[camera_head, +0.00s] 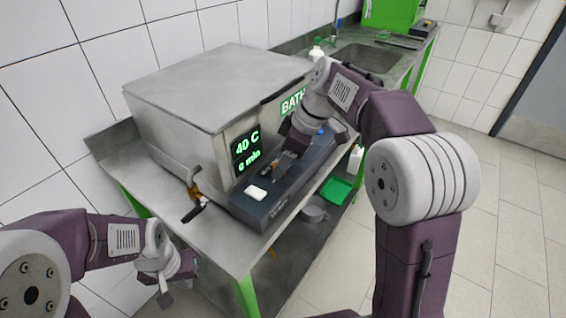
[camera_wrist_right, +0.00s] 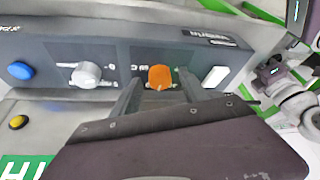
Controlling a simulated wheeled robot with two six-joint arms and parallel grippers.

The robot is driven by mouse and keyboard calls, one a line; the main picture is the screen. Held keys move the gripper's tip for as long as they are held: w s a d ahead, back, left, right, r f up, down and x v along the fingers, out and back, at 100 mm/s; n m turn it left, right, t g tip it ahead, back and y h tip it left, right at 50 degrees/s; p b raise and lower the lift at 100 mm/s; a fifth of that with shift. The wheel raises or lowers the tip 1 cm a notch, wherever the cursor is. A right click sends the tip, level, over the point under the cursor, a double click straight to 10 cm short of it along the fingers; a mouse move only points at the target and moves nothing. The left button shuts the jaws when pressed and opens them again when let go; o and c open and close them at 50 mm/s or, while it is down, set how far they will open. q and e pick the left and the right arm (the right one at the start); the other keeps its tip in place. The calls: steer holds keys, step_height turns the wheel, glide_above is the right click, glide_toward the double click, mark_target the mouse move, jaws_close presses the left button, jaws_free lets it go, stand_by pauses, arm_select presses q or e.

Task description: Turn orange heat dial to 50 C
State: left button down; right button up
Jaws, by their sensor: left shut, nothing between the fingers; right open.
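The orange heat dial (camera_wrist_right: 162,77) sits on the dark front panel of the bath (camera_head: 275,195). In the right wrist view my right gripper (camera_wrist_right: 160,86) is open, its two fingers on either side of the dial; I cannot tell whether they touch it. In the head view my right gripper (camera_head: 283,160) is low over the panel and mostly hides the dial. The green display (camera_head: 247,143) reads 40 C, with 0 min below. My left gripper (camera_head: 165,293) is shut and empty, at lower left, away from the panel.
The panel also carries a grey knob (camera_wrist_right: 87,74), a blue button (camera_wrist_right: 20,70) and a white switch (camera_wrist_right: 215,77). A sink (camera_head: 365,57) lies beyond on the bench.

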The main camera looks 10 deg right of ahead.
jaws_close()
steer(key=shift+m, duration=0.4)
steer(key=shift+s+m+t+h, duration=0.1)
steer(key=shift+m+t+h, duration=0.3)
steer(key=shift+m, duration=0.5)
steer(key=shift+a+m+t+h+p, duration=0.15)
steer(key=shift+m+t+h+p, duration=0.3)
steer(key=shift+m, duration=1.25)
jaws_free()
